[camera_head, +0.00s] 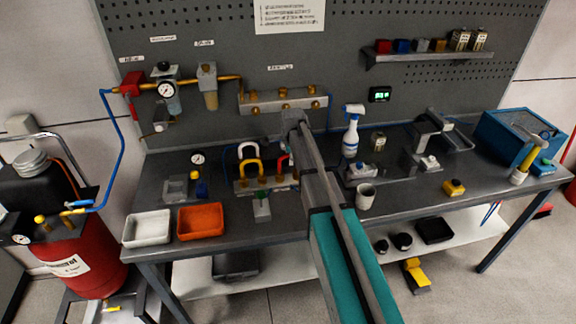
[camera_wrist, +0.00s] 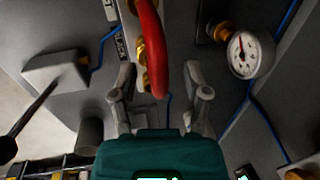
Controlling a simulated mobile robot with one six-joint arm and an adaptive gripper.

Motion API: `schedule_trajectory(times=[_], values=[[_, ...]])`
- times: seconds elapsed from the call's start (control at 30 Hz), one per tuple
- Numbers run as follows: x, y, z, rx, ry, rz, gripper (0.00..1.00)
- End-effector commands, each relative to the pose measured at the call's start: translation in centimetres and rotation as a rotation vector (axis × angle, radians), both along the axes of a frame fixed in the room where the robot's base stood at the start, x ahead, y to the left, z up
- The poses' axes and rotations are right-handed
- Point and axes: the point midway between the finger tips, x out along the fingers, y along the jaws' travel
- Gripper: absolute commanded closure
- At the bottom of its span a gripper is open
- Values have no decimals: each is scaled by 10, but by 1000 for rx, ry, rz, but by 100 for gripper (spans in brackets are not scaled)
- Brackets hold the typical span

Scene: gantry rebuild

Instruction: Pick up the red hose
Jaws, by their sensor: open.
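The red hose (camera_wrist: 152,45) is a curved loop. In the wrist view it runs from the top edge down between my gripper's fingers. My gripper (camera_wrist: 160,70) is open, with one finger on each side of the hose and a visible gap on both sides. In the head view only a short part of the red hose (camera_head: 282,161) shows beside my arm, right of the yellow hose (camera_head: 252,162) and white hose. My arm hides the rest, and my gripper cannot be made out there. Brass fittings (camera_wrist: 142,50) show beside the hose in the wrist view.
A pressure gauge (camera_wrist: 249,54) is right of my gripper in the wrist view. A white tray (camera_head: 147,228) and an orange tray (camera_head: 201,221) stand at the bench's front left. A spray bottle (camera_head: 352,130) and a cup (camera_head: 365,196) stand right of my arm.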

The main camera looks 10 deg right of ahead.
Motion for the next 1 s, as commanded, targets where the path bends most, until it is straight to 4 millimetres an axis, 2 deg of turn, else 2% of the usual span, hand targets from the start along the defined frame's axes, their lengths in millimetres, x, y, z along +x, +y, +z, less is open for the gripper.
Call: schedule_trajectory(times=[0.03, 0.37, 1.0], values=[[0, 0, 0, 0, 0, 0, 39], [0, 0, 0, 0, 0, 0, 100], [0, 1, 5, 0, 0, 1, 100]])
